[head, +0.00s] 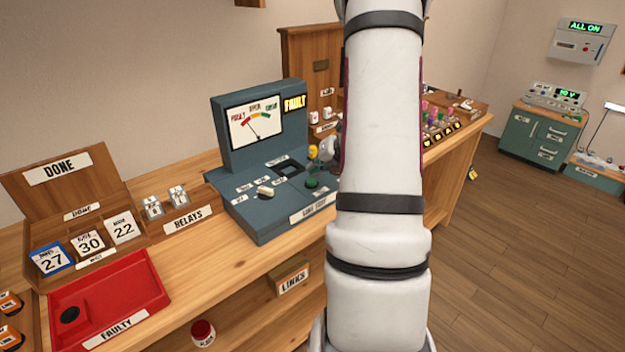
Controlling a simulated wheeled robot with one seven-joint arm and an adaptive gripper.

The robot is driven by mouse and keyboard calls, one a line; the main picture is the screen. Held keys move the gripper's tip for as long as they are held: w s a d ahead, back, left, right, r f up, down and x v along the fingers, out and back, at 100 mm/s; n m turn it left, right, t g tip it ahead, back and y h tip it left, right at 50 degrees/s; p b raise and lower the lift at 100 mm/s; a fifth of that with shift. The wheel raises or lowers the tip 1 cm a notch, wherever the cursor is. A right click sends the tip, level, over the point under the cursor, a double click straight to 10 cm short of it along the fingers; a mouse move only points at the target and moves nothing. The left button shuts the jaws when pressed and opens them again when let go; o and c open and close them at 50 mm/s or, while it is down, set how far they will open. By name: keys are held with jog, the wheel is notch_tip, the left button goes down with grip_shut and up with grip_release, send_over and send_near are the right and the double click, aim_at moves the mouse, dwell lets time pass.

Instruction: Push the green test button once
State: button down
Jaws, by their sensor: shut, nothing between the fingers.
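The green test button (311,183) is a round dark green cap on the sloping deck of the blue-grey test set (262,222). A small yellow round part shows just above and behind it. A grey-white part of my gripper (327,152) shows at the left edge of my arm, above and behind the button and seemingly apart from it. My gripper is shut and empty. My arm hides most of it, and the fingertips are hard to make out. The dial's needle points up and left, and the FAULT sign (294,103) is lit yellow.
A white lever or part (265,191) lies on the test set's deck. On the bench to the left are the relays box (187,219), the DONE box (60,169) with numbered cards, and the red FAULTY tray (140,290). More racks stand behind my arm at right.

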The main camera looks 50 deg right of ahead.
aim_at(314, 180)
jog(key=shift+r, duration=0.1)
notch_tip(314, 180, up, 5)
jog(key=p, duration=0.4)
dwell(1.0)
